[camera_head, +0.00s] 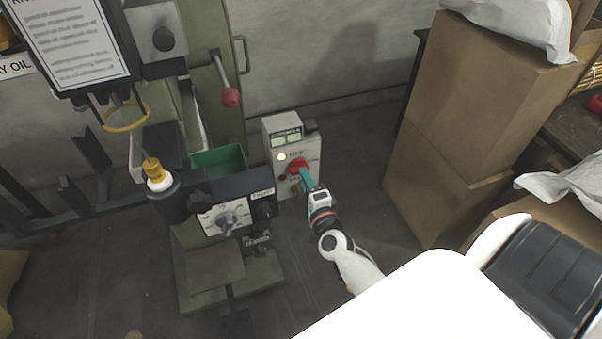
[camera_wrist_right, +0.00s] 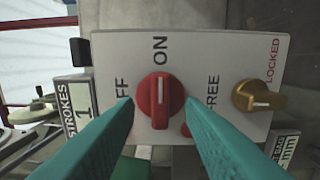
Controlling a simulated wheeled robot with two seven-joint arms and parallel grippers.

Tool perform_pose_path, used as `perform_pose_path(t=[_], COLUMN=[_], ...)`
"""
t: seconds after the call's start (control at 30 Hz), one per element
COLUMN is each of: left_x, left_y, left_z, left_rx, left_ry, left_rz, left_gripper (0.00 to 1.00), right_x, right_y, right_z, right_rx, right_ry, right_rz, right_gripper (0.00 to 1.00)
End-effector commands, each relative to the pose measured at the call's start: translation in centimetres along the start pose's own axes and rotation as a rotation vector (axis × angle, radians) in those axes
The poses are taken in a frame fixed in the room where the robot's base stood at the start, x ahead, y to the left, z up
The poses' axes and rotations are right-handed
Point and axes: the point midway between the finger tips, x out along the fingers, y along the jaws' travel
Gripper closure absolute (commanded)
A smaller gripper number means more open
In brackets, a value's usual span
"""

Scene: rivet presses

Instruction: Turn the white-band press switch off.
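The red rotary switch (camera_head: 297,164) is on the light front panel of a control box (camera_head: 281,126) beside the green press (camera_head: 211,215). In the right wrist view, the red switch (camera_wrist_right: 160,100) has its white pointer line towards ON, with the OFF label to its left. My right gripper (camera_head: 304,174) is at the panel. Its teal fingers (camera_wrist_right: 160,108) are open, one on each side of the switch; I cannot tell whether they touch it. My left gripper is not in view.
A yellow knob (camera_wrist_right: 258,98) sits right of the switch, near FREE and LOCKED labels. A pale lamp (camera_head: 281,157) on the panel looks lit. A red-ball lever (camera_head: 230,97) stands left of the box. Tall cardboard boxes (camera_head: 477,100) stand at right.

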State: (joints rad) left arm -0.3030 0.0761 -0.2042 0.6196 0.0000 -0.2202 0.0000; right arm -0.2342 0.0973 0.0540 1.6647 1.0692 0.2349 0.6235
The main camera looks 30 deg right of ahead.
Motion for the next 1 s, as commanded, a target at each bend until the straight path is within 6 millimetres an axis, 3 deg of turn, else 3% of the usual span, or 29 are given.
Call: perform_pose_path(t=[0.2, 0.57, 0.8, 1.0], left_x=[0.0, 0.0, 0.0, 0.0], left_y=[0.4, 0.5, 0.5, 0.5], left_z=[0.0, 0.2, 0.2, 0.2], left_rx=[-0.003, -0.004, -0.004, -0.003], left_ry=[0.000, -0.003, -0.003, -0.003], left_rz=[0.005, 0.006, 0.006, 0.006], left_gripper=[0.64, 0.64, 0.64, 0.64], right_x=[2.5, 2.9, 2.9, 2.9], right_y=[-0.1, -0.1, -0.1, -0.1], right_z=[0.0, 0.0, 0.0, 0.0], right_rx=[0.000, -0.001, -0.001, -0.007], right_ry=[0.000, 0.001, 0.001, 0.001], right_rz=[-0.001, -0.001, -0.001, -0.002], right_gripper=[0.64, 0.64, 1.00, 1.00])
